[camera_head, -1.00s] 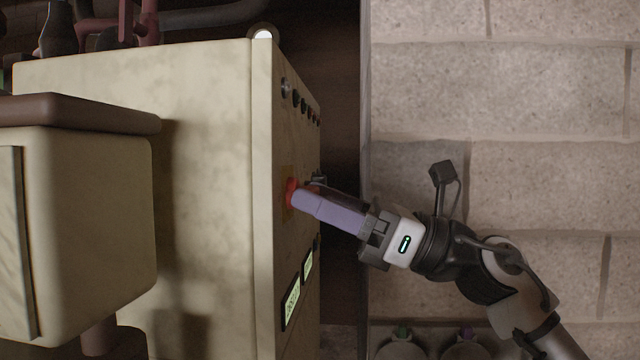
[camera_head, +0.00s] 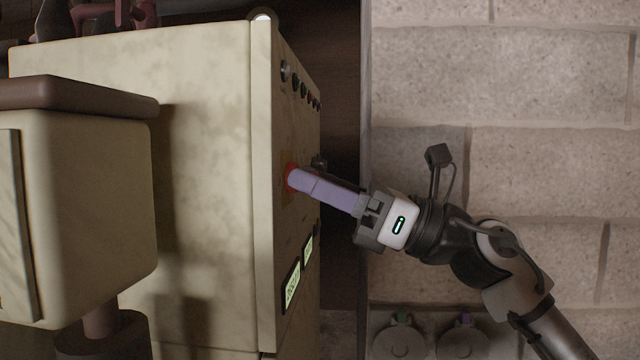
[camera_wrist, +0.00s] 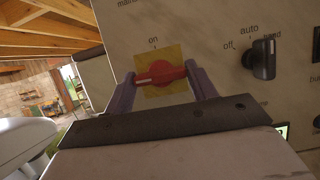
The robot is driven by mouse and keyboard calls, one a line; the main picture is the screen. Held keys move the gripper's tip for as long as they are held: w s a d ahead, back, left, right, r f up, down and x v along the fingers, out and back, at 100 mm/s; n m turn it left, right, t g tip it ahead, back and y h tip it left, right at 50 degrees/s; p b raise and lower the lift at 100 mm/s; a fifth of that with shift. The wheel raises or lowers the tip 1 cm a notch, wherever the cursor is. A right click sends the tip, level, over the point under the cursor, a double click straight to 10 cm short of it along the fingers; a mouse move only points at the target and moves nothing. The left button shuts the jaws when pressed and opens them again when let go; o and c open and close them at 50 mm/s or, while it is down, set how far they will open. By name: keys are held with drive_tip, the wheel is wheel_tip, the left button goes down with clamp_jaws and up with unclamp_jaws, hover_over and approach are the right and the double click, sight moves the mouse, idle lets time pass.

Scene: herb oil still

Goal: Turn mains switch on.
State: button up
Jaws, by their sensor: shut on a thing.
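The mains switch (camera_wrist: 160,73) is a red rotary knob on a yellow plate (camera_wrist: 160,58) with "on" printed above it. Its handle lies nearly level in the wrist view, and a white mark on its left end points left, not at "on". My gripper (camera_wrist: 160,74) is shut on the switch, a purple finger at each end of the handle. In the head view the red switch (camera_head: 289,178) shows at the panel's front face, partly hidden by my gripper (camera_head: 296,179), which reaches in from the right.
A black selector knob (camera_wrist: 264,59) marked off, auto and hand sits right of the switch. Several small knobs (camera_head: 296,84) and lit displays (camera_head: 292,286) are on the same panel. A cream box with a brown top (camera_head: 70,95) stands at left. A block wall (camera_head: 500,90) is behind.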

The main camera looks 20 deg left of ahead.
drive_tip(key=shift+m, duration=0.3)
drive_tip(key=m+t+h+p, duration=0.1)
drive_tip(key=m+t, duration=0.1)
drive_tip(key=m, duration=0.4)
drive_tip(key=m+t+h+p, duration=0.1)
drive_tip(key=m+t, duration=0.2)
drive_tip(key=m, duration=0.4)
drive_tip(key=r+m+t+h+p, duration=0.1)
drive_tip(key=m+t, duration=0.1)
drive_tip(key=m, duration=0.5)
drive_tip(key=shift+s+d+t+p, duration=0.1)
drive_tip(key=shift+s+t+p, duration=0.15)
drive_tip(key=shift+t+p, duration=0.15)
drive_tip(key=shift+f+m+h+p, duration=0.1)
drive_tip(key=shift+m+h+p, duration=0.5)
drive_tip(key=shift+m, duration=0.3)
drive_tip(key=o, duration=1)
